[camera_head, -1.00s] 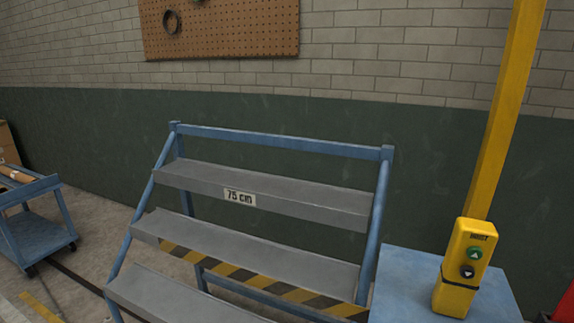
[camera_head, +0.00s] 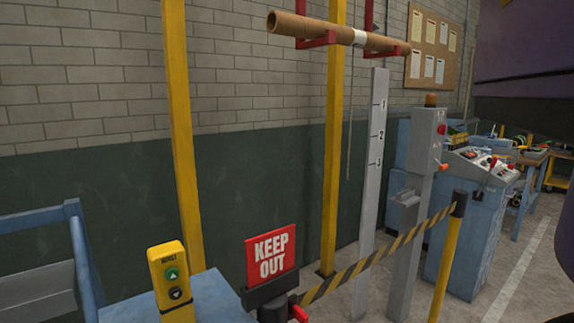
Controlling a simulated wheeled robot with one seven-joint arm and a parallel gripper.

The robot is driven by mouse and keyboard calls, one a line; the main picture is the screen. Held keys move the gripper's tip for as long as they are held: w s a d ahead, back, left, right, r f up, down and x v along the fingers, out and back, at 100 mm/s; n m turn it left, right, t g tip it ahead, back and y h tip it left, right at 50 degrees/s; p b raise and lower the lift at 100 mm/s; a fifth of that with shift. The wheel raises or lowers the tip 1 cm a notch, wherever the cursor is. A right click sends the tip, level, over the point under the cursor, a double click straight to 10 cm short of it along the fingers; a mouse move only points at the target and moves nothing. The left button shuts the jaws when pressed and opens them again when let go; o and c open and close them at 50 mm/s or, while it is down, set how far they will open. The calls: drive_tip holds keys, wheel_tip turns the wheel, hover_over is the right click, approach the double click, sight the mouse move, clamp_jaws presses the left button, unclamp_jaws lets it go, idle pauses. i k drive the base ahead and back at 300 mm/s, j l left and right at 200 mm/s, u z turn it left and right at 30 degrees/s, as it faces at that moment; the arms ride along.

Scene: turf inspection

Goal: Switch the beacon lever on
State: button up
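A slim grey post (camera_head: 417,215) stands right of centre with a brownish dome like a beacon (camera_head: 431,99) on top. Small red parts (camera_head: 443,166) stick out of its right side near the top; I cannot tell whether one is the beacon lever or how it is set. A blue-grey control console (camera_head: 470,230) stands just right of the post. On its sloped top is a lever with a red handle (camera_head: 491,165), too small to read any label. My gripper is not in view.
A yellow-black striped barrier (camera_head: 385,250) runs from the red KEEP OUT sign (camera_head: 271,256) to a yellow post (camera_head: 447,265), in front of the grey post. A yellow hoist control (camera_head: 172,283) stands at lower left. Bare floor (camera_head: 525,270) lies right of the console. A dark purple shape hides the upper right.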

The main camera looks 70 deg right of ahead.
sight(444, 167)
drive_tip(key=z, duration=2.75)
